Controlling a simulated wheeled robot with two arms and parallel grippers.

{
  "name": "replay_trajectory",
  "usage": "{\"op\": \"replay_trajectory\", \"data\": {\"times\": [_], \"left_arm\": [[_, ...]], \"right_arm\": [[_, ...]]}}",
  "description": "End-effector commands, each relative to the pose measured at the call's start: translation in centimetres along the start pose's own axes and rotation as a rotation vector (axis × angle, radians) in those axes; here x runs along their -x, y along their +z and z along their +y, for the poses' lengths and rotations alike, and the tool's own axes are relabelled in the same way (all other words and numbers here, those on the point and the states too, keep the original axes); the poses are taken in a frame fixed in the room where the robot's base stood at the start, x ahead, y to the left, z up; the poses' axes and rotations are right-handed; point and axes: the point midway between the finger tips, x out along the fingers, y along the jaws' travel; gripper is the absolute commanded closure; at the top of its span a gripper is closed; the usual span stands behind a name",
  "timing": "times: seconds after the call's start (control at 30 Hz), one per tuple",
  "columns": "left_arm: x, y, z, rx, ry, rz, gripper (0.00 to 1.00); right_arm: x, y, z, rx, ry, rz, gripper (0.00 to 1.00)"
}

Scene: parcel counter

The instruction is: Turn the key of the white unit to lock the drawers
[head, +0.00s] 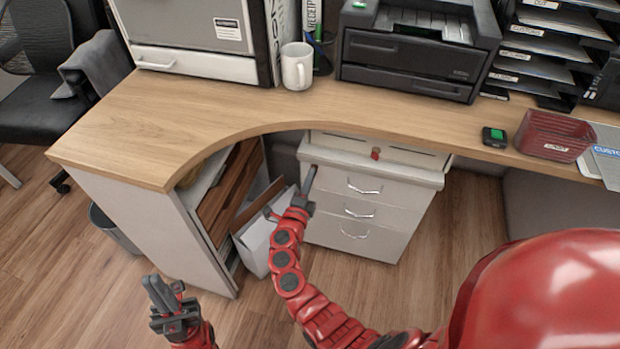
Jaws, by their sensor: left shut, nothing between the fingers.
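The white unit (405,193) stands under the counter, with three handled drawers that look closed. A small red key (375,153) shows near its top edge; its exact angle is too small to tell. My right gripper (290,196) is in front of the unit's left side, below and left of the key and apart from it. Its fingers look spread, with nothing between them. My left gripper (165,292) is low at the left, over the floor, shut and empty, well away from the unit.
The wooden counter (190,105) overhangs the unit. An open-fronted shelf and a white box (255,245) are left of the unit.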

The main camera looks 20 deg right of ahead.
Motion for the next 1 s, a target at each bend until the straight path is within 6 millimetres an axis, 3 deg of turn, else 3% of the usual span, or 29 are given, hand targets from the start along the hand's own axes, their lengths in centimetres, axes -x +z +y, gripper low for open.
{"op": "replay_trajectory", "data": {"times": [0.37,1.0], "left_arm": [[-2.3,-0.4,-0.1,0.000,0.000,0.000,1.00],[-8.7,-1.5,-0.4,0.000,0.000,0.000,1.00]], "right_arm": [[-0.1,0.0,-0.5,0.136,0.002,0.001,1.00],[0.0,0.1,-0.4,0.725,0.004,-0.004,1.00]]}}
